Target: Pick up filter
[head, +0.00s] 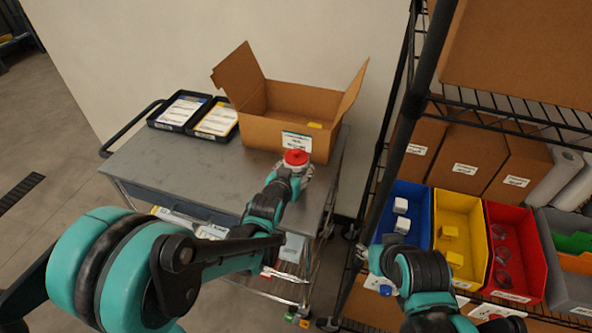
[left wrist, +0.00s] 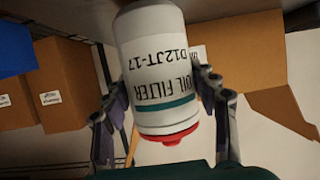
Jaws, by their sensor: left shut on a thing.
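The filter is a white cylinder with a red end, held in my left gripper (head: 294,175). In the head view only its red end (head: 296,157) shows clearly, above the right part of the cart and in front of the open cardboard box. In the left wrist view the white filter (left wrist: 165,75), printed "OIL FILTER D12JT-17" with a teal band, sits between the two fingers (left wrist: 165,110). My right gripper (head: 374,260) is low in front of the shelf bins; its fingers are too small to judge.
The grey cart (head: 160,165) carries the open cardboard box (head: 262,128) and two black trays (head: 180,108). At the right, a black wire shelf holds blue (head: 383,235), yellow (head: 437,268), red (head: 517,290) and grey bins, with closed boxes behind. The cart's left front is clear.

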